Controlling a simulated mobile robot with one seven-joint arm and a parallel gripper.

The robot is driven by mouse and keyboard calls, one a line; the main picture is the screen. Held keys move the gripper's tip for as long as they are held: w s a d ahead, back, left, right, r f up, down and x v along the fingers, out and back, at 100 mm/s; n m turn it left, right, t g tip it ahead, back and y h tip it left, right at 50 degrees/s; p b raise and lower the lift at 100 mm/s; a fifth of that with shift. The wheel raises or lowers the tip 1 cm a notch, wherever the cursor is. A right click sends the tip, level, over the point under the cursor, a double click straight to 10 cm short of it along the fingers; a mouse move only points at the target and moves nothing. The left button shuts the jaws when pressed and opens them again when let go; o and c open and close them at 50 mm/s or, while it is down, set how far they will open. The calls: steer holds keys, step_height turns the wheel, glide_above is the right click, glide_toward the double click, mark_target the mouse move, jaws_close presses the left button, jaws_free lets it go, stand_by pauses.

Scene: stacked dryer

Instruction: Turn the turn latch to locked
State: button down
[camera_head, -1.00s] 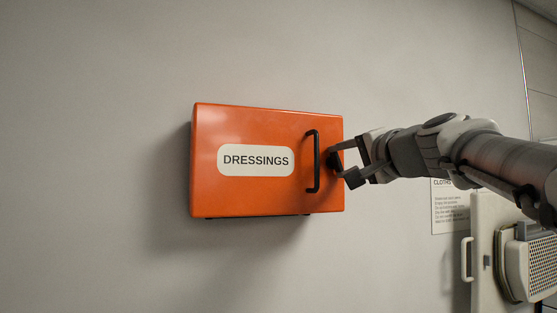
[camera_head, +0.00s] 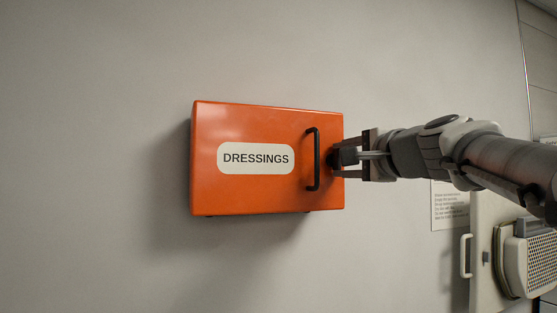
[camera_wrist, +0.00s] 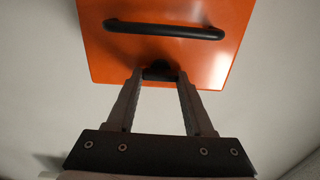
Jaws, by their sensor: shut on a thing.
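An orange box (camera_head: 260,193) labelled DRESSINGS is mounted on the wall, its door closed flush. A black bar handle (camera_head: 313,160) stands on its right side; the handle also shows in the wrist view (camera_wrist: 164,29). The turn latch (camera_wrist: 160,71) is a small black knob near the box's edge, beside the handle. My gripper (camera_head: 339,160) reaches in from the right. In the wrist view its fingertips (camera_wrist: 159,75) are shut on the latch, one on each side. The fingers partly hide the latch, so its exact angle is hard to tell.
A paper notice (camera_head: 450,205) hangs on the wall below my arm. A pale appliance with a handle (camera_head: 466,256) and a patterned panel stands at the lower right. The wall (camera_head: 90,150) left of the box is bare.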

steer(key=shift+c, duration=1.4)
jaws_free()
steer(key=b+v, duration=0.1)
steer(key=v, duration=1.6)
steer(key=shift+s+b, duration=0.2)
steer(key=shift+b, duration=0.2)
